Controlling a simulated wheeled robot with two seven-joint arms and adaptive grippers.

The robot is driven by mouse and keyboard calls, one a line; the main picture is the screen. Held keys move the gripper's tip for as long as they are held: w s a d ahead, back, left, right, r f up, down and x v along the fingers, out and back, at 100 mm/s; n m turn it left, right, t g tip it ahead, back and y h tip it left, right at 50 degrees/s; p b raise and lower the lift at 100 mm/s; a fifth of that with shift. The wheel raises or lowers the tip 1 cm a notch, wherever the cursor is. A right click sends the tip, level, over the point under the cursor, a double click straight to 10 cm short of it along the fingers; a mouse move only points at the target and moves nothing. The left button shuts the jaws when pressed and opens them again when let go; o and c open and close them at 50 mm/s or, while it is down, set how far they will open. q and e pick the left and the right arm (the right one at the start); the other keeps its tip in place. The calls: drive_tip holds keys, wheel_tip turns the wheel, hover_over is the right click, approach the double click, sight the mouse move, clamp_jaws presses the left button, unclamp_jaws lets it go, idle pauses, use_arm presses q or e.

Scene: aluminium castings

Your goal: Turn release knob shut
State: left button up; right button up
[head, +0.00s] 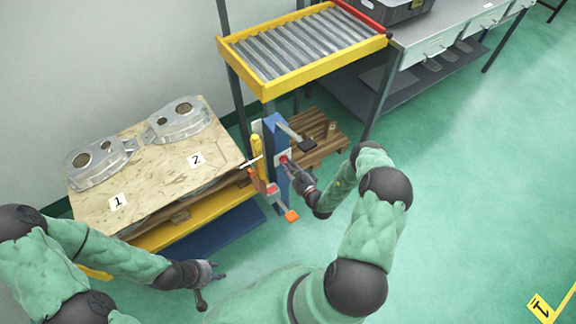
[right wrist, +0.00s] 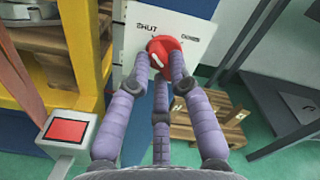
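The red release knob (right wrist: 163,46) sits on a white plate (right wrist: 199,28) in the right wrist view. "SHUT" is printed at its upper left and another word, hard to read, at its right. A pale mark shows on the knob's face. In the head view the knob (head: 283,158) is small, on the blue post. My right gripper (right wrist: 160,68) has its fingertips closed in on both sides of the knob, seemingly touching it; it also shows in the head view (head: 288,165). My left gripper (head: 208,284) is low at the lower left, fingers apart and empty.
A wooden board (head: 150,185) with metal castings (head: 178,120) lies left of the blue post (head: 275,135). A roller shelf (head: 300,45) stands above. A pallet (right wrist: 205,125) stands behind. The green floor at right is clear.

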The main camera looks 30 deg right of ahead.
drive_tip(key=o, duration=0.3)
drive_tip(key=shift+s, duration=0.1)
drive_tip(key=s, duration=0.8)
drive_tip(key=s+d, duration=0.1)
drive_tip(key=s, duration=0.2)
drive_tip(key=shift+s, duration=0.4)
drive_tip(key=shift+a, duration=0.15)
